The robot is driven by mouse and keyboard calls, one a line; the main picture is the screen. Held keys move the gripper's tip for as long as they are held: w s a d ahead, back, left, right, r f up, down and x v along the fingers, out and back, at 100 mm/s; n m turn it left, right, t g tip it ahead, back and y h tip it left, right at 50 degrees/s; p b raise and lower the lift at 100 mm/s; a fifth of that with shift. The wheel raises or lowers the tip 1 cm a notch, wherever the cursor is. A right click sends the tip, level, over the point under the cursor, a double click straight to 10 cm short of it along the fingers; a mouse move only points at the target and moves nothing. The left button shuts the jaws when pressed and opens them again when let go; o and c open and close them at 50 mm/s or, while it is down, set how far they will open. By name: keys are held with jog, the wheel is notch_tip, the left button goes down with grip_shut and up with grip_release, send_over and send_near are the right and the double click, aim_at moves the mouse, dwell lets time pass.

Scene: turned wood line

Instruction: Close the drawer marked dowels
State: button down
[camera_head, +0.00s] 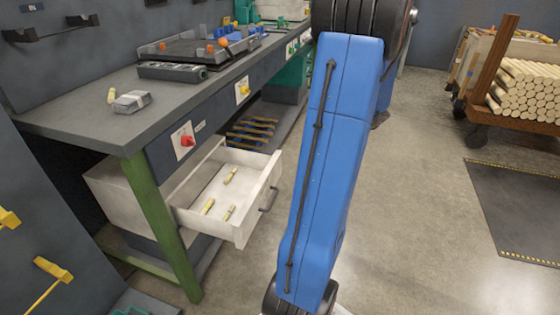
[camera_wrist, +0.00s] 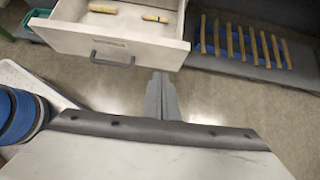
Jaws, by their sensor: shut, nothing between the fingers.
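The white drawer (camera_head: 252,195) under the workbench stands open, pulled out toward the aisle. It has a dark bar handle (camera_head: 268,199) on its front, and three short wooden dowels (camera_head: 231,176) lie inside. In the wrist view the drawer front (camera_wrist: 155,50) crosses the top, with a small label (camera_wrist: 110,41), too small to read, above the handle (camera_wrist: 112,60). My gripper (camera_wrist: 160,76) is shut and empty. Its tips appear just below the drawer front's lower edge, right of the handle; I cannot tell whether they touch. My gripper does not show in the head view.
The workbench (camera_head: 120,125) carries a red knob (camera_head: 184,141) and a green leg (camera_head: 160,225) beside the drawer. A low shelf (camera_wrist: 250,70) with several wooden sticks is right of the drawer. A dowel cart (camera_head: 490,85) stands far right. Bare floor (camera_head: 420,190) lies between.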

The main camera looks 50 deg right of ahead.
send_near(277, 162)
notch_tip(277, 162, down, 4)
jog(key=shift+w+a, duration=0.35)
jog(key=shift+w, duration=0.5)
jog(key=shift+w+a, duration=0.35)
jog(key=shift+w, duration=0.55)
jog(key=shift+w, duration=0.1)
jog(key=w+a, duration=0.5)
jog(key=w, duration=0.7)
jog(key=w+a, duration=0.5)
jog(key=w, duration=0.7)
jog(key=shift+a, duration=0.1)
